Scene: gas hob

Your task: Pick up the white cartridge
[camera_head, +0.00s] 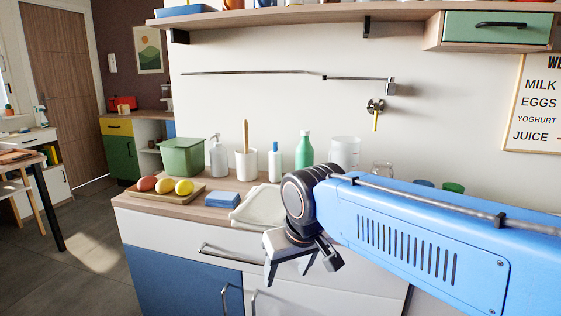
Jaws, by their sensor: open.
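No thing is clearly recognisable as a white cartridge. A wide white cylinder (345,151) stands upright at the back of the counter, right of a green bottle; I cannot tell if it is the cartridge. A slim white bottle with a blue cap (275,163) stands left of the green bottle (304,150). My gripper (288,268) is open and points down in front of the drawer fronts, below the counter's front edge. It looks empty. My blue arm comes in from the right and hides the counter's right part.
The wooden counter (215,217) holds a fruit tray (145,197), a blue block (222,200), a pale cloth (258,206), a green bin (182,157), a spray bottle (218,157) and a utensil crock (246,165). Glasses (382,169) stand behind my arm. A shelf (290,16) runs above.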

